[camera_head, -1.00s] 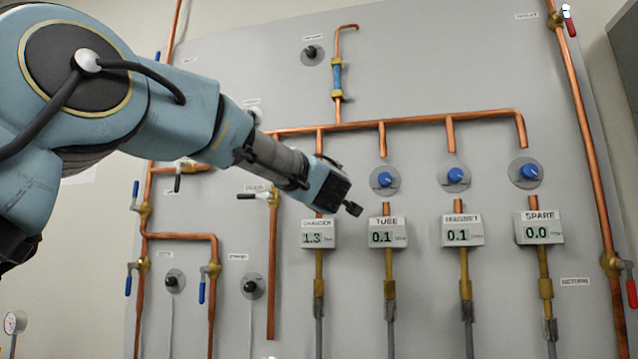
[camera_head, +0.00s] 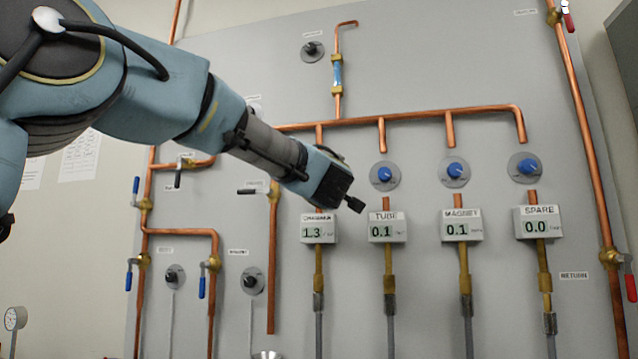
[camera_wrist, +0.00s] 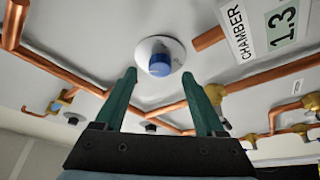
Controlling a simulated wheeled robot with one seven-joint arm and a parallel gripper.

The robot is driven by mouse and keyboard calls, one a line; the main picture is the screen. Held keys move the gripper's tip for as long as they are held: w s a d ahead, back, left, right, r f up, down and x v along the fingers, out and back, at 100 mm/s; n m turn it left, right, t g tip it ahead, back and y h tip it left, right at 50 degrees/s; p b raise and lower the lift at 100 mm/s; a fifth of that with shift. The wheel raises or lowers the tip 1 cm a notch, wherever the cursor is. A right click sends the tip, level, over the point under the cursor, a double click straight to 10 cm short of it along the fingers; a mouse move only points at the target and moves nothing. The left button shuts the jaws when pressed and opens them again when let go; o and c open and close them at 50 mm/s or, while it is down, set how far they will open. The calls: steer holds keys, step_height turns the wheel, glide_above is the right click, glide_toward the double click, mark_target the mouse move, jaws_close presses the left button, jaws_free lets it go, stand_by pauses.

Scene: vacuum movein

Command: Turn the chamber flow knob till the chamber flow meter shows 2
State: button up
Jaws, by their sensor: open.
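The chamber flow meter (camera_head: 319,229) is a white box on the grey panel and reads 1.3. It also shows at the upper right of the wrist view (camera_wrist: 281,24). In the wrist view, a blue knob (camera_wrist: 160,65) on a round pale plate sits next to the chamber meter, just beyond my fingertips. In the head view my arm hides the chamber knob. My gripper (camera_head: 355,204) is in front of the panel, above and right of the chamber meter. Its two green fingers (camera_wrist: 160,88) are open and empty, one on each side of the knob's line, apart from it.
The tube (camera_head: 388,228), magnet (camera_head: 462,226) and spare (camera_head: 540,223) meters stand in a row to the right. Their blue knobs (camera_head: 384,175) sit above them. Copper pipes (camera_head: 450,130) run above and around. Blue-handled valves (camera_head: 129,281) are at the left.

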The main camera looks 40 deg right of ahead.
steer(key=b+v, duration=0.2)
steer(key=v, duration=0.6)
